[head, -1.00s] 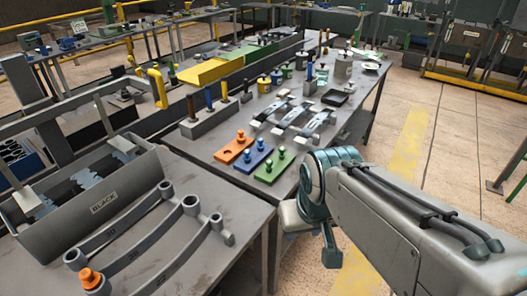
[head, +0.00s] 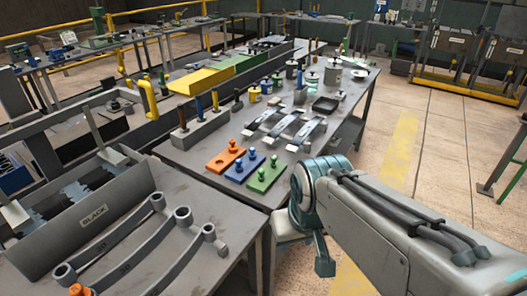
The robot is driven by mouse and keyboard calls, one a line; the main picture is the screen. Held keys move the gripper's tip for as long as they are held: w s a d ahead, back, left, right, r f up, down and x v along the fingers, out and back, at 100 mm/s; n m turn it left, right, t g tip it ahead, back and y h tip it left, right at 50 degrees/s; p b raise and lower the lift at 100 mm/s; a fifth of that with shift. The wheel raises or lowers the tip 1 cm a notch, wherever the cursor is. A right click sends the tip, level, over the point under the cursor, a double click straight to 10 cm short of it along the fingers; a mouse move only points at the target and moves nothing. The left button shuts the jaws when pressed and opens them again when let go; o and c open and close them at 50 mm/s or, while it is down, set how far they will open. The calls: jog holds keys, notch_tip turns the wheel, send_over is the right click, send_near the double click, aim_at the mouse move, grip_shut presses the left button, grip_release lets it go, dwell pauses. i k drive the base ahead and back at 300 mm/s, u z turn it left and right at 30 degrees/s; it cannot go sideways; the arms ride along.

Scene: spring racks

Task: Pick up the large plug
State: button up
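Several coloured plugs stand on three small boards on the far table. The orange board (head: 222,163) carries one orange plug (head: 233,148) and shows an empty hole. The blue board (head: 243,170) and the green board (head: 264,182) each carry two plugs, blue (head: 246,168) and green (head: 262,174). Another orange plug (head: 78,290) sits at the near end of a grey leaf spring, cut by the bottom edge. I cannot tell which plug is the large one. My gripper (head: 323,258) hangs at the arm's end, right of the table edge, apart from the plugs. Its fingers are mostly hidden.
Several grey leaf springs (head: 133,250) lie on the near table beside a grey bin marked BLACK (head: 62,238). Behind the boards stand metal brackets (head: 290,128), a black tray (head: 325,104) and upright posts (head: 198,108). Open floor (head: 440,170) lies to the right.

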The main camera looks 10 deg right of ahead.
aim_at(233, 149)
jog(key=z, duration=1.4)
jog(key=i, duration=2.45)
jog(key=u, duration=3.3)
jog(key=i, duration=0.45)
